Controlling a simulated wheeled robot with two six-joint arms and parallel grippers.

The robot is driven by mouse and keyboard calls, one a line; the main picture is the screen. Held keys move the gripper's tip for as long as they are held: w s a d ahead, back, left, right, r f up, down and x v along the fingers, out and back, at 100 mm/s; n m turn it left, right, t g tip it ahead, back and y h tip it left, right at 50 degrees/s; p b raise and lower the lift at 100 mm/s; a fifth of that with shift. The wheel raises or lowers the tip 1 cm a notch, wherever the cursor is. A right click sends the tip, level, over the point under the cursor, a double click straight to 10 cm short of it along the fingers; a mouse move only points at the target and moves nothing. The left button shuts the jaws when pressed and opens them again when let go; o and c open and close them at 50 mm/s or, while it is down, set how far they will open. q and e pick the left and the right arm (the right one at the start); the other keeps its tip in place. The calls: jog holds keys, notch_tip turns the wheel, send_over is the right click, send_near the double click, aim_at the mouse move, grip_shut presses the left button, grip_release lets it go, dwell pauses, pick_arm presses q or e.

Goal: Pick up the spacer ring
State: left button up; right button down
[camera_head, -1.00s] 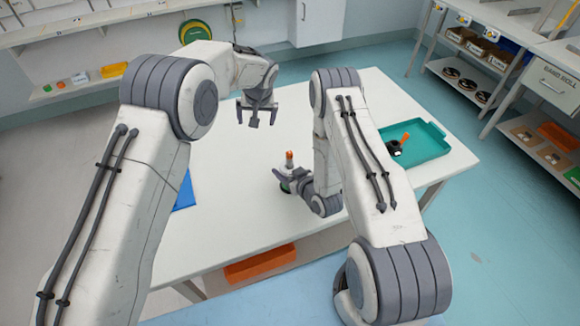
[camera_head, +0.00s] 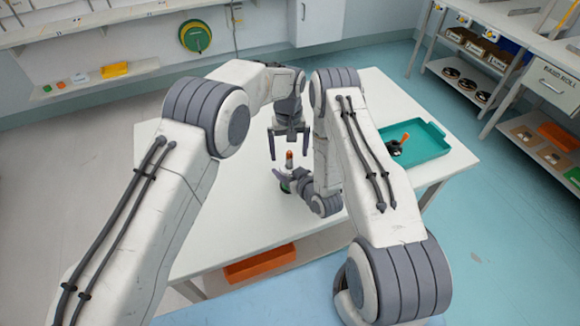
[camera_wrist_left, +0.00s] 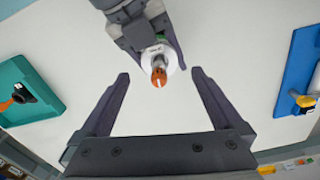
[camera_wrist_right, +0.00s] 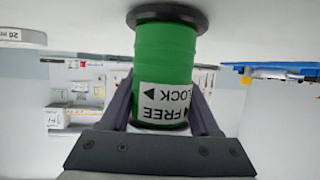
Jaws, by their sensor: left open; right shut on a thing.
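A green spool-like body (camera_wrist_right: 168,62) with a black flange and a FREE/LOCK label stands on the white table. My right gripper (camera_head: 283,181) is shut on its side. In the left wrist view a white disc (camera_wrist_left: 147,62) sits on top, with an orange-tipped post (camera_wrist_left: 158,78) rising from its middle. I cannot tell a separate spacer ring for sure; the white disc may be it. My left gripper (camera_wrist_left: 159,74) is open and empty, above the post. The orange tip (camera_head: 289,154) appears between its fingers in the head view.
A teal tray (camera_head: 432,143) at the table's right holds a black item with an orange handle (camera_head: 403,139). A blue board (camera_wrist_left: 298,65) with a yellow-topped piece shows in the left wrist view. An orange bin (camera_head: 260,264) is below the table.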

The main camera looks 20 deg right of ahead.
aim_at(289, 161)
pick_arm(q)
notch_tip(289, 161, down, 5)
jog(key=shift+r, duration=0.1)
jog(key=c, duration=1.3)
notch_tip(289, 161, up, 10)
jog(key=shift+r, duration=0.1)
pick_arm(e)
jog(key=shift+c, duration=0.2)
grip_release()
